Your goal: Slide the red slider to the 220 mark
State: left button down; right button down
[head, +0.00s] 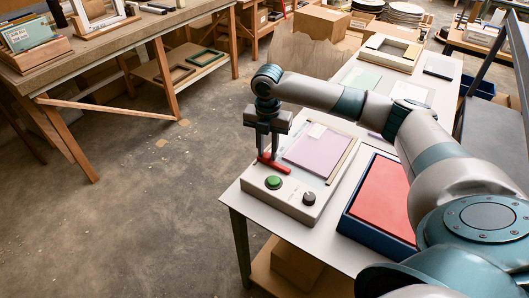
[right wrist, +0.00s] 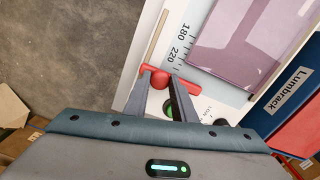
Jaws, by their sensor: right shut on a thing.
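The red slider (head: 274,164) is a red bar with a round knob, lying across the left side of the white press base. It also shows in the right wrist view (right wrist: 159,79), on the green-button side of the printed 220 (right wrist: 177,56). The 180 (right wrist: 183,34) lies farther up the scale. I cannot tell which tick the bar lines up with. My right gripper (head: 265,156) points down and is shut on the slider, its fingers either side of the knob in the wrist view (right wrist: 155,82). My left gripper is not in view.
The press base (head: 258,192) has a green button (head: 274,182) and a dark knob (head: 309,198) at its front. A lilac sheet (head: 312,150) lies right of the slider. A blue tray (head: 348,226) with a red sheet stands close on the right. Floor is open left.

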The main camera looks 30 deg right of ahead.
jog(key=d, duration=0.1)
jog(key=w+d, duration=0.1)
jog(key=d, duration=0.1)
jog(key=shift+w, duration=0.1)
jog(key=c, duration=1.5)
grip_release()
jog(key=shift+o, duration=0.2)
jog(key=shift+a, duration=0.1)
jog(key=shift+r, duration=0.85)
notch_tip(320, 180, up, 16)
jog(key=b, duration=0.3)
jog(key=shift+f, duration=0.2)
